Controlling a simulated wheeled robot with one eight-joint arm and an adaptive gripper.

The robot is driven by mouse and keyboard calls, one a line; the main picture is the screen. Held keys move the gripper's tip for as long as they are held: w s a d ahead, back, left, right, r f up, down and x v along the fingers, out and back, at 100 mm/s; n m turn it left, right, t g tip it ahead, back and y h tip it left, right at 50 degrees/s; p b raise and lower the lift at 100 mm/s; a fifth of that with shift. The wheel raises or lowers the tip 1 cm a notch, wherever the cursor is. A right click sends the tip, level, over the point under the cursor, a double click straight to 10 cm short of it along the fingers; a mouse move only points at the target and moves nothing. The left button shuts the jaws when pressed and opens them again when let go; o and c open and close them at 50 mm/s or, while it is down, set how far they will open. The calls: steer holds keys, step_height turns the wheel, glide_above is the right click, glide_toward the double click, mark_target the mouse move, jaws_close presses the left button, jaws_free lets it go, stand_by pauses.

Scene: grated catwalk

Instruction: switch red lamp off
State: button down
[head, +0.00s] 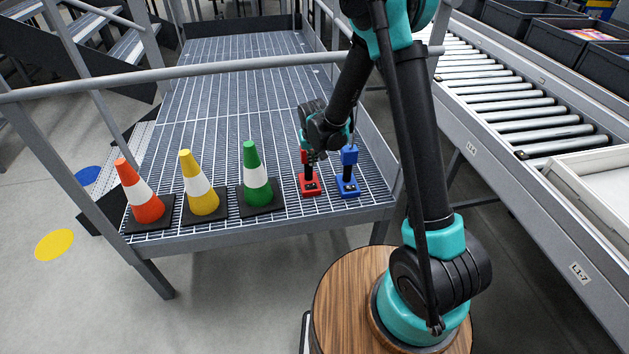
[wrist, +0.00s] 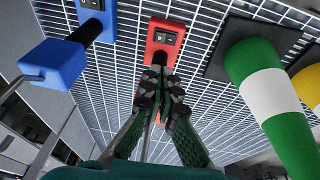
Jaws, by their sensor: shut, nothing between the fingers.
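The red lamp (head: 310,189) stands on the grating near the front edge, with a small switch on its base. Its upper part is partly hidden by my gripper (head: 317,157). In the wrist view the red lamp's base (wrist: 176,28) shows a black-and-white rocker switch (wrist: 165,38). Whether the red lamp is lit is unclear.
A green cone (head: 251,160), a yellow cone (head: 187,163) and an orange cone (head: 126,178) stand in a row to the left. A rail (head: 230,64) crosses above the catwalk. A roller conveyor (head: 510,105) runs at right. The grating behind the cones is clear.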

glide_toward(313, 184)
steer(key=x, duration=0.5)
steer(key=shift+w+a, duration=0.1)
steer(key=shift+w, duration=0.15)
steer(key=shift+f, duration=0.7)
steer(key=shift+w, duration=0.1)
